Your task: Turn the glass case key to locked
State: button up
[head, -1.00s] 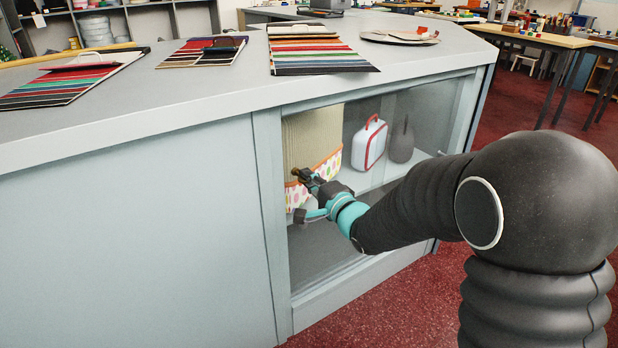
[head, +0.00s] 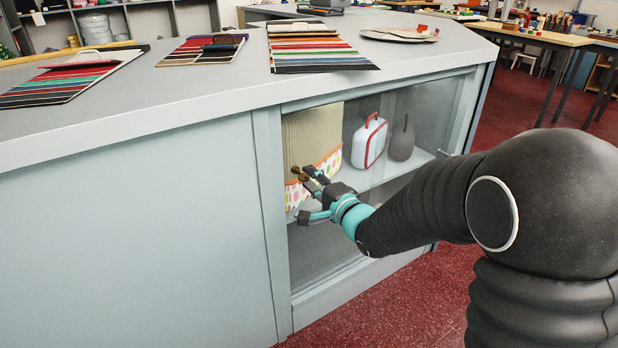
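The glass case (head: 375,110) is built into the front of the grey counter. A small brass-coloured key (head: 299,173) shows at the left part of its glass front. It is too small here to tell which way the key is turned. My gripper (head: 307,193) is in front of the glass, just right of and below the key. Its dark fingers are spread, one near the key and the other lower down. Nothing shows between them. The upper finger lies close to the key, and I cannot tell whether they touch.
The counter top (head: 200,95) overhangs the case and holds fabric swatch boards (head: 315,52). Behind the glass stand a white case with red trim (head: 369,145) and a dark grey object (head: 401,143). Red carpet (head: 440,290) is clear at the lower right.

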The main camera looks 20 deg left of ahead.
jog(key=v, duration=1)
jog(key=shift+s, duration=0.25)
jog(key=shift+d, duration=0.1)
